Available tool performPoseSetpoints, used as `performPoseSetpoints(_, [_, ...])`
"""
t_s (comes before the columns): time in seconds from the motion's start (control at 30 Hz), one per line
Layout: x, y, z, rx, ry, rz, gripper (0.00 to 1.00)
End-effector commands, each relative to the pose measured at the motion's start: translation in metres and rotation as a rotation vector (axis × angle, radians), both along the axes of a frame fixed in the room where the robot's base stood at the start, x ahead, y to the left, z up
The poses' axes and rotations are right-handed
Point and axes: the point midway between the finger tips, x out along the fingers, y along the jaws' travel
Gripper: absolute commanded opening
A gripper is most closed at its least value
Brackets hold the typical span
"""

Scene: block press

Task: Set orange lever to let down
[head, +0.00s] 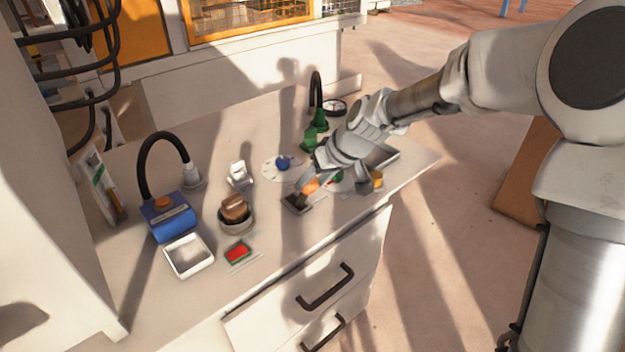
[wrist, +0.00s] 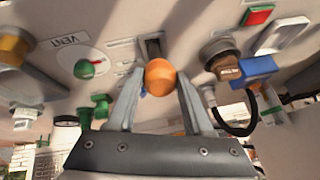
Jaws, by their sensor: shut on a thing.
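The orange lever shows as a round orange knob (head: 311,186) above a dark slotted plate (head: 296,204) near the front of the bench. In the wrist view the orange knob (wrist: 160,77) sits between my two fingers, with the dark slot (wrist: 153,47) just beyond it. My gripper (head: 308,178) reaches in from the right and is shut on the orange knob. In the wrist view my gripper's fingers (wrist: 160,84) flank the knob on both sides. The lever's stem is mostly hidden, and I cannot read the labels by the slot.
A green knob on a VENT dial (wrist: 85,68) stands close beside the lever. A brown knob (head: 234,208), a red button (head: 238,252), a white tray (head: 177,268) and a blue box (head: 172,222) lie to the left. Green valves (head: 312,135) stand behind.

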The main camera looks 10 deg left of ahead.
Motion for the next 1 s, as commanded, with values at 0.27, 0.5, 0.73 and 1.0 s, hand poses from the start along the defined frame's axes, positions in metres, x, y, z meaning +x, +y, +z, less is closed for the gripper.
performPoseSetpoints(0.27, [-0.004, -0.006, -0.008, -0.009, 0.019, 0.0, 0.65])
performPoseSetpoints(0.5, [-0.003, -0.003, -0.005, -0.005, 0.013, 0.0, 0.81])
performPoseSetpoints(0.73, [-0.003, -0.005, 0.002, -0.005, 0.009, -0.001, 0.81])
performPoseSetpoints(1.0, [-0.016, -0.03, 0.049, -0.006, 0.006, -0.005, 0.81])
